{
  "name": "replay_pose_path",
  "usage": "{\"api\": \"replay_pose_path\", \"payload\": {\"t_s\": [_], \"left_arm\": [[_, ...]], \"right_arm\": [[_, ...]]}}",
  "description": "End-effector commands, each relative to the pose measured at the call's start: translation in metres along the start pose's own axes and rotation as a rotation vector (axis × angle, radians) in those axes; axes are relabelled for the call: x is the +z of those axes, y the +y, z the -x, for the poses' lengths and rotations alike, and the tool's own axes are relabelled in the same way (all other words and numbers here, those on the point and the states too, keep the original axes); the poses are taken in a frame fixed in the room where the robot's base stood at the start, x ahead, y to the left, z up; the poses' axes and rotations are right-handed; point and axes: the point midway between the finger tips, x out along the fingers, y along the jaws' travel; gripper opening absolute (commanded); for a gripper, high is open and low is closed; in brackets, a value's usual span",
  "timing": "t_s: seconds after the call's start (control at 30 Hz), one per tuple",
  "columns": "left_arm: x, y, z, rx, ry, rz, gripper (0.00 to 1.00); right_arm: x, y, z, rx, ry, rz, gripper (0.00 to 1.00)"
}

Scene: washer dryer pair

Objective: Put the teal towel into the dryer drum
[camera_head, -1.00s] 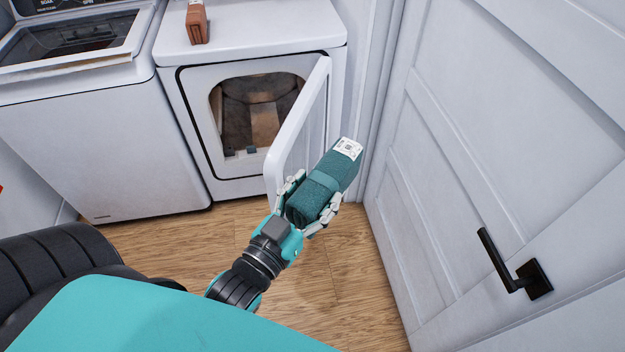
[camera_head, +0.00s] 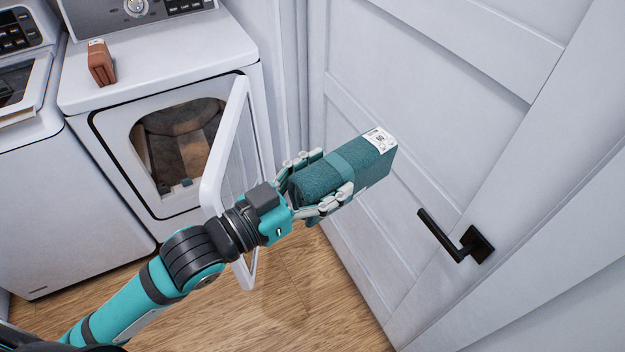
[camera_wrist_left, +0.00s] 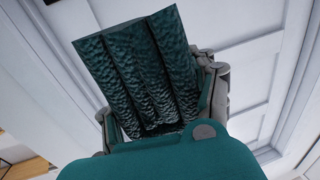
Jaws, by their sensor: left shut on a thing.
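The teal towel (camera_head: 345,172) is folded into a block with a white label on its far end. My left gripper (camera_head: 322,180) is shut on it and holds it in the air, to the right of the open dryer door (camera_head: 228,150). The towel's folded layers also fill the upper middle of the left wrist view (camera_wrist_left: 140,75), between the gripper's fingers. The dryer (camera_head: 165,80) stands behind, and its drum (camera_head: 178,140) shows through the open doorway, left of the door. My right gripper is not in view.
A brown folded towel (camera_head: 101,63) stands on the dryer top. The washer (camera_head: 60,190) is at the left. A white panelled room door with a black handle (camera_head: 458,238) closes off the right side. Wood floor (camera_head: 300,290) lies clear below.

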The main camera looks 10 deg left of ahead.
Motion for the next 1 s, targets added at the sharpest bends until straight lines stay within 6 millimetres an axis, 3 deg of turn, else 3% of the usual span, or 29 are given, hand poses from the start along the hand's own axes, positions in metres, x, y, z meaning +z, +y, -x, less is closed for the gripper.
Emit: {"api": "replay_pose_path", "payload": {"t_s": [0.6, 1.0], "left_arm": [[0.036, 0.003, -0.045, 0.314, 0.005, -0.006, 0.13], [0.046, 0.003, -0.054, 0.386, 0.003, -0.004, 0.13]], "right_arm": [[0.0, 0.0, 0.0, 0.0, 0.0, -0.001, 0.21], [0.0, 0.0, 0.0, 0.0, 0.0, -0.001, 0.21]]}}
